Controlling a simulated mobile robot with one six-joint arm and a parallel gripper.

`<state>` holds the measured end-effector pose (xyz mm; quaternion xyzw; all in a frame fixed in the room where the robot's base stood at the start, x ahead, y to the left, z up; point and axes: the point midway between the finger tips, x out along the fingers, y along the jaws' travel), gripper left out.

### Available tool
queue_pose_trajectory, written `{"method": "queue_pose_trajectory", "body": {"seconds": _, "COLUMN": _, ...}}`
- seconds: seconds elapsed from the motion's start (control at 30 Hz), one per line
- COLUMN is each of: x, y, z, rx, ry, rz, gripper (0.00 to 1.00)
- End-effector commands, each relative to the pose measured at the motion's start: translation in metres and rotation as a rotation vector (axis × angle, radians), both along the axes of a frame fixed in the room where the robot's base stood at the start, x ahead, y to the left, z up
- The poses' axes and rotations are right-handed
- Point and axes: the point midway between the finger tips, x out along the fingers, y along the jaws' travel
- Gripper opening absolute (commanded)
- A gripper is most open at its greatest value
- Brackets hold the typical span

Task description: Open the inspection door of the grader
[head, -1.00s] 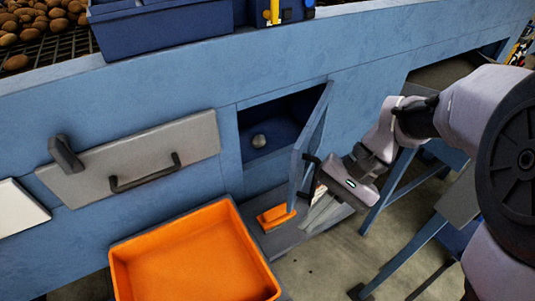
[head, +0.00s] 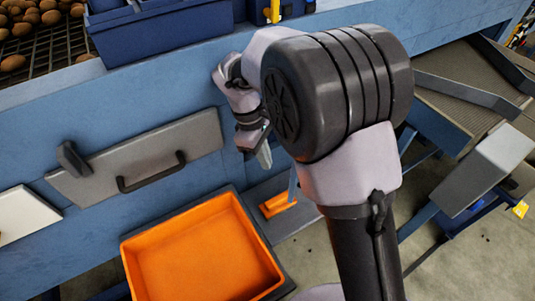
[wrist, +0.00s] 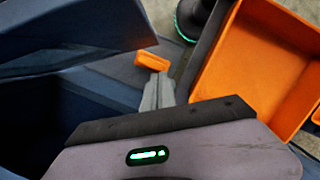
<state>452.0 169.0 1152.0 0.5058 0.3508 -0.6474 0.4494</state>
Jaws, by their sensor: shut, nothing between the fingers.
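The blue inspection door (head: 293,186) stands swung out from the grader's side; in the head view only a thin strip shows past my arm. A dark blue panel (wrist: 65,45) at the left of the wrist view seems to be this door. My gripper (head: 265,157) points down in front of the opening, on the inner side of the door. Its fingers (wrist: 158,92) are together and empty. I cannot tell whether it touches the door.
An orange tray (head: 133,262) stands at the front, left of my gripper. A small orange block (head: 278,205) lies on the grey ledge below. A grey panel (head: 205,135) with a black handle (head: 152,176) is on the grader's left. A conveyor (head: 440,98) is at right.

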Motion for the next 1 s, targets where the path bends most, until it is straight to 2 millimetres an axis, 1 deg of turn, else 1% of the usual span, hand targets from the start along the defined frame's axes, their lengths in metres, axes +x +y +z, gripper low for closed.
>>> {"method": "queue_pose_trajectory", "body": {"seconds": 0.03, "x": -0.002, "y": -0.003, "z": -0.014, "rx": -0.001, "ry": 0.003, "rz": -0.001, "gripper": 0.00}}
{"method": "queue_pose_trajectory", "body": {"seconds": 0.1, "x": -0.003, "y": -0.006, "z": -0.029, "rx": -0.001, "ry": 0.003, "rz": -0.002, "gripper": 0.00}}
{"method": "queue_pose_trajectory", "body": {"seconds": 0.23, "x": -0.006, "y": -0.013, "z": -0.055, "rx": -0.001, "ry": 0.003, "rz": -0.003, "gripper": 0.00}}
{"method": "queue_pose_trajectory", "body": {"seconds": 0.27, "x": -0.006, "y": -0.016, "z": -0.057, "rx": 0.000, "ry": 0.001, "rz": -0.003, "gripper": 0.00}}
{"method": "queue_pose_trajectory", "body": {"seconds": 0.3, "x": -0.009, "y": -0.024, "z": -0.055, "rx": 0.001, "ry": -0.001, "rz": -0.006, "gripper": 0.00}}
{"method": "queue_pose_trajectory", "body": {"seconds": 0.4, "x": -0.014, "y": -0.037, "z": -0.053, "rx": 0.001, "ry": -0.002, "rz": -0.005, "gripper": 0.00}}
{"method": "queue_pose_trajectory", "body": {"seconds": 0.5, "x": -0.017, "y": -0.046, "z": -0.053, "rx": 0.001, "ry": 0.000, "rz": -0.004, "gripper": 0.00}}
{"method": "queue_pose_trajectory", "body": {"seconds": 0.6, "x": -0.019, "y": -0.049, "z": -0.053, "rx": 0.002, "ry": -0.001, "rz": -0.003, "gripper": 0.00}}
{"method": "queue_pose_trajectory", "body": {"seconds": 1.0, "x": -0.020, "y": -0.053, "z": -0.052, "rx": 0.001, "ry": 0.000, "rz": 0.001, "gripper": 0.00}}
